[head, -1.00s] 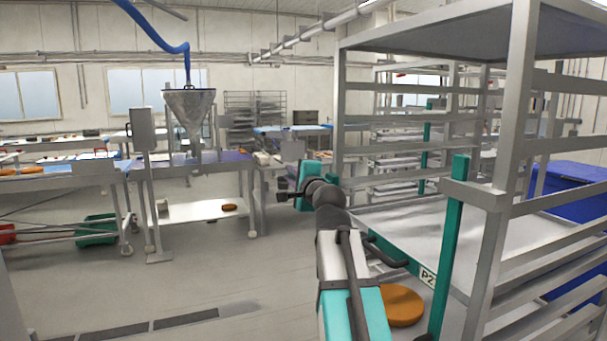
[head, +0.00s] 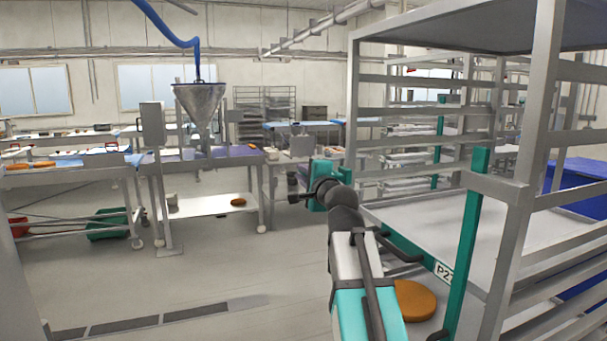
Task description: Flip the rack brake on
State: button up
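The rack (head: 353,110) is a tall grey metal frame with several shelf rails, filling the right side of the head view. It has a teal upright post (head: 468,250) and a teal lower rail with a "P2" label (head: 444,272), partly cut off. A black bar-shaped handle (head: 400,250) shows by that rail; I cannot tell whether it is the brake. No part is clearly recognisable as the brake. My arm reaches up from the bottom centre, and my gripper (head: 293,186) points left, beside the rack's left post and apparently apart from it. Its fingers are too small to read.
An orange round (head: 415,300) lies low beside my arm, near the rack. A work table (head: 205,158) with a metal funnel (head: 199,105) above stands at the left back.

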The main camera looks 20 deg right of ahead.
jog(key=shift+o, duration=1.1)
jog(key=shift+s, duration=0.1)
jog(key=s+a+b, duration=0.1)
jog(key=s+b, duration=0.5)
jog(key=s, duration=0.7)
jog(key=shift+s, duration=0.3)
jog(key=shift+a, duration=0.15)
